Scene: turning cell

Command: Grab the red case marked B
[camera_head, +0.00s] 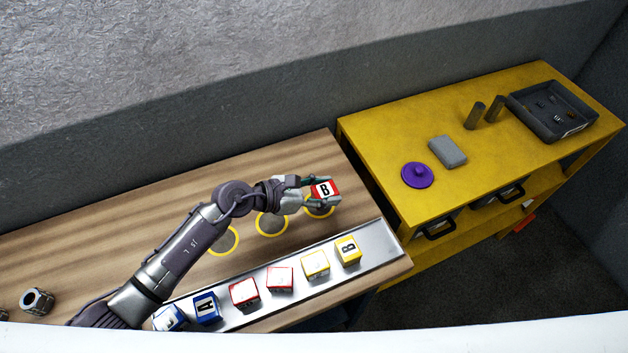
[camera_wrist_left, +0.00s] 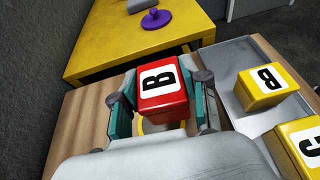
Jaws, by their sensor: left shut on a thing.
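The red case marked B (camera_head: 325,189) has a white label with a black B on its top. My left gripper (camera_head: 318,192) is shut on it, with one finger on each side. It is at the right end of the wooden table, over or just by a yellow-ringed spot (camera_head: 320,211). In the left wrist view the red case (camera_wrist_left: 163,88) sits between the two teal-padded fingers of my left gripper (camera_wrist_left: 163,100). I cannot tell whether the case touches the table. My right gripper does not show.
A metal tray (camera_head: 385,246) along the table's front holds several blue, red and yellow cases, including a yellow one marked B (camera_head: 347,250). Two more ringed spots lie left of the gripper. A yellow bench (camera_head: 390,145) stands right, with a purple lidded thing (camera_head: 417,176) and a dark bin (camera_head: 553,109).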

